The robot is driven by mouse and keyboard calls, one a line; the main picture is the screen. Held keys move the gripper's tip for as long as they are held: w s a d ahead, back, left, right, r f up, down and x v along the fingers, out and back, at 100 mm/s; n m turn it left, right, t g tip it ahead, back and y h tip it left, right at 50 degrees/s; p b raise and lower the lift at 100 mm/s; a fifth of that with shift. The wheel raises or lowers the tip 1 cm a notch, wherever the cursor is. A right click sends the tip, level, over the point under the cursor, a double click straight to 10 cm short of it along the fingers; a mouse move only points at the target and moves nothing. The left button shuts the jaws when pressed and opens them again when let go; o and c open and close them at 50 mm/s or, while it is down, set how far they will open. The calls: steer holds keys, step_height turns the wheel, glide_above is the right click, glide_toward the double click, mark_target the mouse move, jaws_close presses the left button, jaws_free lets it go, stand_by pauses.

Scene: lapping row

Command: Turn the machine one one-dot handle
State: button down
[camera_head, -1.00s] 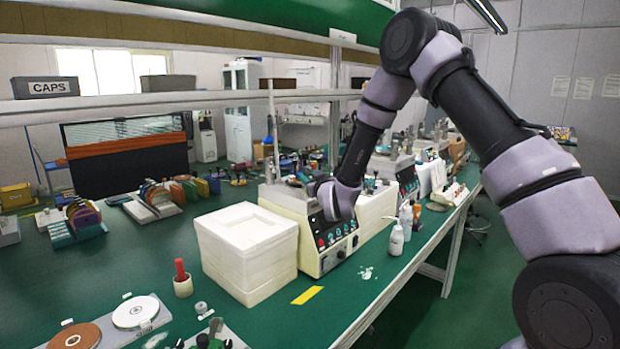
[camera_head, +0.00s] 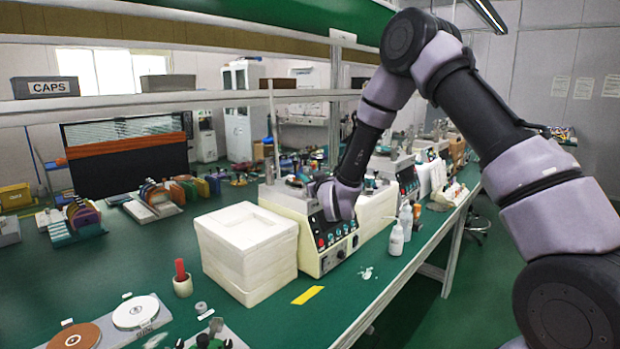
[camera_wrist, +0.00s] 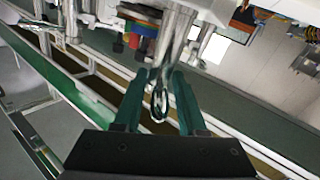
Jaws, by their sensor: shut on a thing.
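The nearest machine (camera_head: 308,235), a cream box with a dark control panel of red and teal buttons, stands on the green bench in the head view. My wrist covers part of its top, and my gripper is mostly hidden there. In the wrist view my gripper (camera_wrist: 163,85) has its two teal fingers closed around a shiny metal handle (camera_wrist: 160,103) with a rounded, loop-like end. The handle's metal bar runs up towards the machine parts at the top of the picture. No dot marking on the handle can be made out.
A white foam block (camera_head: 248,245) stands left of the machine. White bottles (camera_head: 397,238) stand to its right near the bench edge. A red-handled tool in a cup (camera_head: 182,280) and round plates (camera_head: 135,312) lie at the front left. A shelf (camera_head: 200,100) crosses above the bench.

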steer(key=shift+a+h, duration=0.1)
steer(key=shift+h, duration=0.4)
steer(key=shift+s+a+m+t+h, duration=0.1)
steer(key=shift+a+m+t+h, duration=0.15)
steer(key=shift+m+h, duration=0.35)
steer(key=shift+a+m+t+h, duration=0.1)
steer(key=shift+m+t+h, duration=0.15)
steer(key=shift+m+h, duration=0.3)
steer(key=m+h, duration=0.1)
steer(key=h, duration=0.1)
steer(key=a+m+h, duration=0.1)
steer(key=m+h, duration=0.1)
steer(key=h, duration=0.1)
steer(key=shift+h, duration=0.35)
steer(key=m+h, duration=0.1)
steer(key=h, duration=0.1)
steer(key=m+g+h, duration=0.1)
steer(key=m+h, duration=0.2)
steer(key=h, duration=0.1)
steer(key=shift+a+m+g, duration=0.25)
steer(key=shift+a+g, duration=0.05)
steer(key=shift+a, duration=0.05)
steer(key=shift+w+a+m+g+h, duration=0.1)
steer(key=shift+w+m+g+h, duration=0.05)
steer(key=shift+m+g+h, duration=0.45)
steer(key=shift+w+m+g+h, duration=0.15)
steer(key=shift+m+g+h, duration=0.2)
steer(key=shift+h, duration=0.45)
steer(key=shift+r, duration=0.1)
